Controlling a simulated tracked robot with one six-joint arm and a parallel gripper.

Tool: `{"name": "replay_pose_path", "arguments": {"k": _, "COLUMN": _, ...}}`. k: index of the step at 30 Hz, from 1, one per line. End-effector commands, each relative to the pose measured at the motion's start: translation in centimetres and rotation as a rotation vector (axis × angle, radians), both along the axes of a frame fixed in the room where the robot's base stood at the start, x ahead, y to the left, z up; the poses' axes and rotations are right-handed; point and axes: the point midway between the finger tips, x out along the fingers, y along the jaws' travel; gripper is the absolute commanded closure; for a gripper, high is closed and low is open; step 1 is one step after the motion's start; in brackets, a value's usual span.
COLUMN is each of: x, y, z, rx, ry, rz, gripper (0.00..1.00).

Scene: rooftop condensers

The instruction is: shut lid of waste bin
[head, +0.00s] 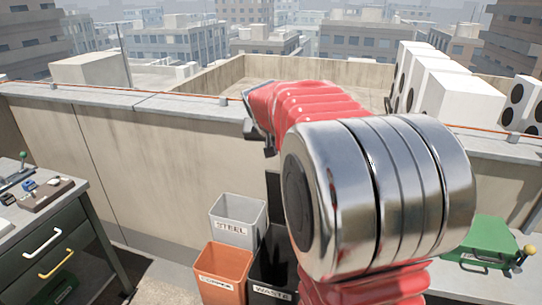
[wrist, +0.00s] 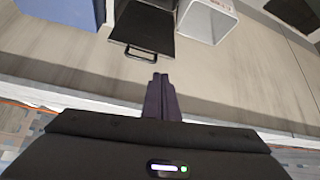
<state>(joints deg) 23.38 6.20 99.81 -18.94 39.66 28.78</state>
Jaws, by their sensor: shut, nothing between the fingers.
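The black waste bin (head: 270,275), labelled WASTE, stands low in the middle of the head view, partly hidden by my arm. Its top is open and dark inside. A dark upright panel behind it (head: 273,188) looks like its raised lid, mostly hidden. In the wrist view, which is upside down, the black lid (wrist: 146,28) shows with a bar handle (wrist: 140,51) at its edge. My gripper (wrist: 157,75) is shut and empty, its tips just beside the handle in the picture. I cannot tell whether they touch.
The steel bin (head: 238,219) and the orange copper bin (head: 222,272) stand left of the waste bin. A parapet wall (head: 150,165) runs behind. A workbench (head: 60,235) is at left, a green case (head: 495,240) at right. A blue bin (wrist: 62,10) shows in the wrist view.

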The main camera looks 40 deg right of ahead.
Motion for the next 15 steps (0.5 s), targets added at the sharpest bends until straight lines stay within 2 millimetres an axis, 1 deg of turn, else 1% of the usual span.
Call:
{"name": "replay_pose_path", "arguments": {"k": 1, "x": 0.8, "y": -1.8, "z": -0.6, "rx": -0.003, "ry": -0.003, "rz": -0.028, "gripper": 1.0}}
{"name": "replay_pose_path", "arguments": {"k": 3, "x": 1.7, "y": -4.1, "z": -1.2, "rx": -0.007, "ry": -0.013, "rz": -0.064, "gripper": 1.0}}
{"name": "replay_pose_path", "arguments": {"k": 5, "x": 2.4, "y": -6.1, "z": -1.7, "rx": -0.012, "ry": -0.021, "rz": -0.093, "gripper": 1.0}}
{"name": "replay_pose_path", "arguments": {"k": 6, "x": 2.8, "y": -7.4, "z": -2.1, "rx": -0.015, "ry": -0.027, "rz": -0.111, "gripper": 1.0}}
{"name": "replay_pose_path", "arguments": {"k": 9, "x": 3.6, "y": -10.0, "z": -2.8, "rx": -0.021, "ry": -0.04, "rz": -0.15, "gripper": 1.0}}
{"name": "replay_pose_path", "arguments": {"k": 12, "x": 4.0, "y": -11.7, "z": -3.4, "rx": -0.025, "ry": -0.049, "rz": -0.175, "gripper": 1.0}}
{"name": "replay_pose_path", "arguments": {"k": 15, "x": 4.2, "y": -12.5, "z": -3.6, "rx": -0.027, "ry": -0.055, "rz": -0.186, "gripper": 1.0}}
